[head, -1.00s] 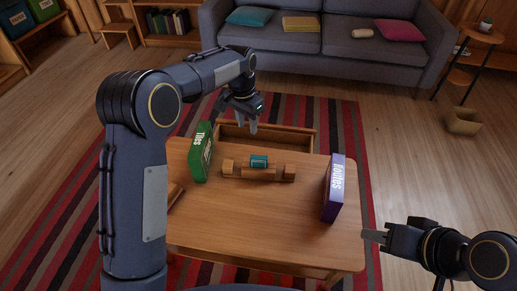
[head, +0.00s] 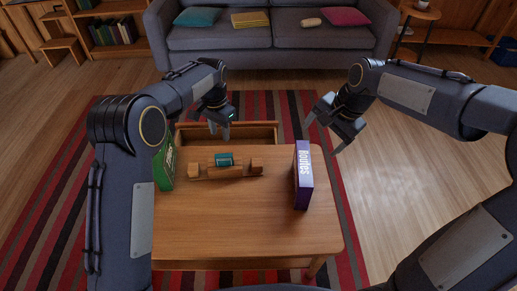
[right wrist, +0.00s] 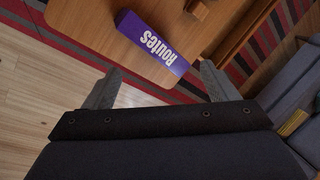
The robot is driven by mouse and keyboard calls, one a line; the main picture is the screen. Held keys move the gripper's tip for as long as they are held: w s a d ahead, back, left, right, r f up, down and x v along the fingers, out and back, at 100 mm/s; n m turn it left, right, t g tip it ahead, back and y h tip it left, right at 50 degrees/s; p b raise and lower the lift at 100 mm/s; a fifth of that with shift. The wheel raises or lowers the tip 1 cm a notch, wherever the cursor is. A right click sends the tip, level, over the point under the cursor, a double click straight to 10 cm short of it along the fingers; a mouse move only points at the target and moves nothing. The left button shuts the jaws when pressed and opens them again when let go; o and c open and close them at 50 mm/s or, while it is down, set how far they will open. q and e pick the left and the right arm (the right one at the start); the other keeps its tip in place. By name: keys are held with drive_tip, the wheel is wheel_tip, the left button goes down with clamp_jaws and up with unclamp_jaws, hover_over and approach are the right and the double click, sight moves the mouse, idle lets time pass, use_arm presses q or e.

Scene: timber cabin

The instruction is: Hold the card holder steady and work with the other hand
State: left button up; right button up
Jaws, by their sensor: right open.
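The wooden card holder (head: 240,172) lies across the table's far half, with a teal card (head: 224,159) standing in its middle. My left gripper (head: 219,132) hangs beyond the holder, over the open drawer side, apart from the holder; its two fingers look parted with nothing between them.
A green box (head: 165,165) stands at the table's left, partly hidden by my left arm. An open drawer (head: 255,132) sticks out on the table's far side. The table's near half (head: 235,225) is clear. A grey sofa (head: 265,45) stands beyond the striped rug.

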drive_tip(key=w+a+f+m+g+h, duration=0.1)
drive_tip(key=w+a+f+m, duration=0.25)
drive_tip(key=w+f, duration=0.45)
drive_tip(key=m+g+h, duration=0.1)
drive_tip(key=m+h, duration=0.1)
drive_tip(key=m, duration=0.2)
hover_over(259, 162)
wheel_tip(259, 162, down, 12)
drive_tip(key=shift+d+f, duration=0.15)
drive_tip(key=shift+a+f+m+g, duration=0.2)
drive_tip(key=shift+f+m+g, duration=0.05)
drive_tip(key=shift+f+g, duration=0.1)
wheel_tip(259, 162, down, 7)
drive_tip(key=shift+f, duration=0.15)
drive_tip(key=shift+c, duration=0.3)
